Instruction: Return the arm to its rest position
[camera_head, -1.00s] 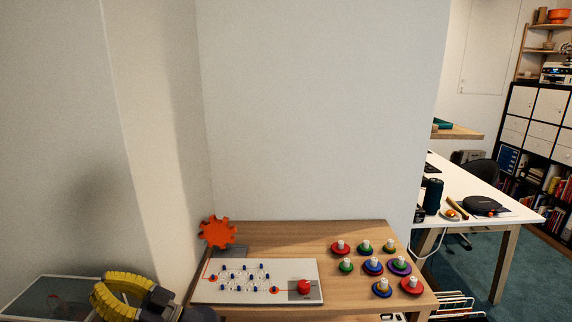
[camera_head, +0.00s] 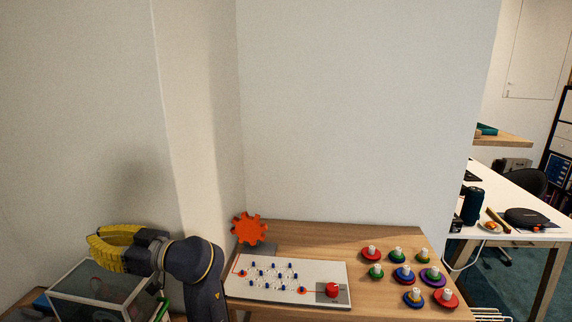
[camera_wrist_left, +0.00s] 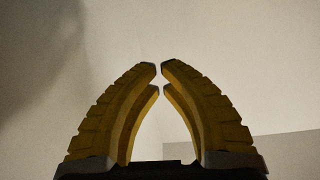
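My left gripper (camera_head: 93,243) has yellow ribbed fingers and points left, above a clear-walled box (camera_head: 95,290) at the lower left of the head view. In the left wrist view its fingertips (camera_wrist_left: 157,67) come almost together, with a narrow gap at the tips and nothing between the fingers. A plain wall fills the background there. My left arm is bent up beside the wooden table's left end. My right gripper is not in view.
The wooden table (camera_head: 330,236) holds an orange gear (camera_head: 249,229), a white pegged board (camera_head: 270,272) with a red knob (camera_head: 332,289), and several colored discs with white pegs. A white desk (camera_head: 530,220) stands at the right. The wall behind is bare.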

